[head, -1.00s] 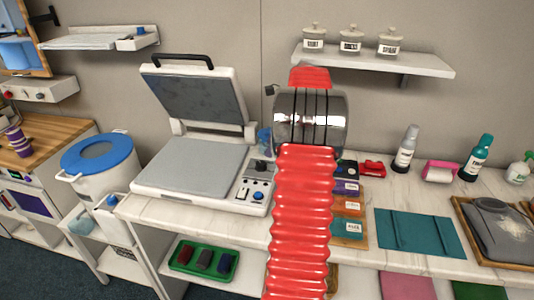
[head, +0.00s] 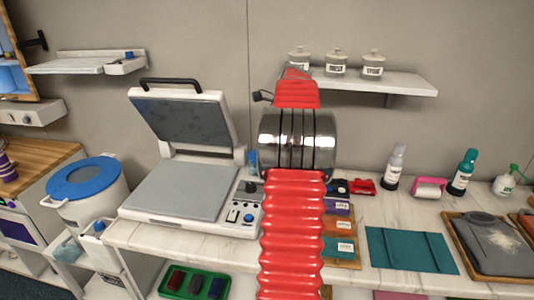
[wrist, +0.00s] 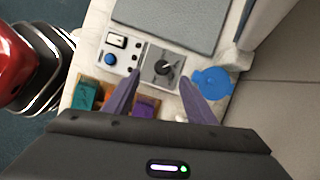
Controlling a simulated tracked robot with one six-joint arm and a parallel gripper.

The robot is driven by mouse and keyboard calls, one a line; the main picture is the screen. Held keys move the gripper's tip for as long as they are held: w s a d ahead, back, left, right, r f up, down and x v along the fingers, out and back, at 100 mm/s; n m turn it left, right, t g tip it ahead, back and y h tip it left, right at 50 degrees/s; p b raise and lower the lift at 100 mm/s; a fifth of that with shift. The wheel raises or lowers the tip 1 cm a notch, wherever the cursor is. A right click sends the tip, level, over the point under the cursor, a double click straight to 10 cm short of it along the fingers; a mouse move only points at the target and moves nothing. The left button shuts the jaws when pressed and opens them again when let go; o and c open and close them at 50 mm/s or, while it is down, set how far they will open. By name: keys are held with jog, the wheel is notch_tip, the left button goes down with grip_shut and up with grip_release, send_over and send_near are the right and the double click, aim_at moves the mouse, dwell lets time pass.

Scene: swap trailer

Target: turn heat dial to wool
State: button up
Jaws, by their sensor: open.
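The heat press (head: 180,192) stands on the white counter with its lid raised. Its heat dial (head: 251,187) is a dark round knob on the control panel at the press's right front. In the wrist view the dial (wrist: 163,68) sits on a square grey plate. My gripper (wrist: 160,77) is open, with its two purple fingers apart on either side of the dial in the picture. I cannot tell how far above the panel the fingertips are. The dial's markings and setting are too small to read. In the head view my red arm hides my gripper.
A blue knob (wrist: 110,60) and a switch (wrist: 117,41) share the panel with the dial. A blue round object (wrist: 213,80) lies close to the right finger in the wrist view. Colored labelled packs (head: 341,227) lie right of the press. The raised lid (head: 183,122) stands behind.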

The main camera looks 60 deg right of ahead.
jog(key=w+a+r+n+h, duration=0.15)
jog(key=a+n, duration=0.35)
jog(key=a, duration=0.5)
jog(key=w+a+r+n, duration=0.1)
jog(key=a+r+n, duration=0.25)
jog(key=a, duration=0.75)
jog(key=w+a+r+n, duration=0.15)
jog(key=a+n, duration=0.35)
jog(key=a, duration=0.5)
jog(key=s+a+f+n+t, duration=0.1)
jog(key=s+a+f+n, duration=0.2)
jog(key=s+a+n, duration=0.4)
jog(key=s+a+f+n, duration=0.3)
jog(key=s+a+n, duration=0.4)
jog(key=a, duration=0.6)
jog(key=shift+a+f+n+t+h, duration=0.35)
jog(key=shift+a+n+t, duration=0.05)
jog(key=shift+n, duration=0.35)
jog(key=shift+s, duration=0.1)
jog(key=shift+c, duration=0.4)
